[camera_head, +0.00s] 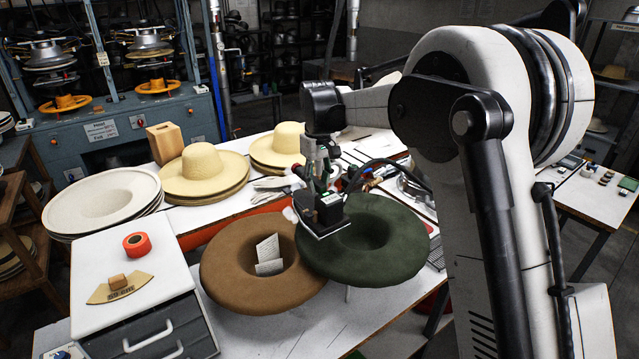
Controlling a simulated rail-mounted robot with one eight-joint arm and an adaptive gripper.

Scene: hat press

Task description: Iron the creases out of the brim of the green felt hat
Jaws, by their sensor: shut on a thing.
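The green felt hat (385,262) lies with its hollow crown facing up on the white table. My gripper (318,182) is above the left part of its brim, shut on a dark iron (329,212). The iron's flat, pale-edged sole is over the brim's left side, close to the brown hat. I cannot tell whether the sole touches the felt. The iron hides part of the brim, and no creases can be made out from here.
A brown felt hat (225,272) with paper cards in its crown lies against the green hat's left. Straw hats (203,173) and stacked white hats (62,208) stand behind. A red tape roll (137,244) sits on the drawer unit (95,250). A dark cable curves right of the iron.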

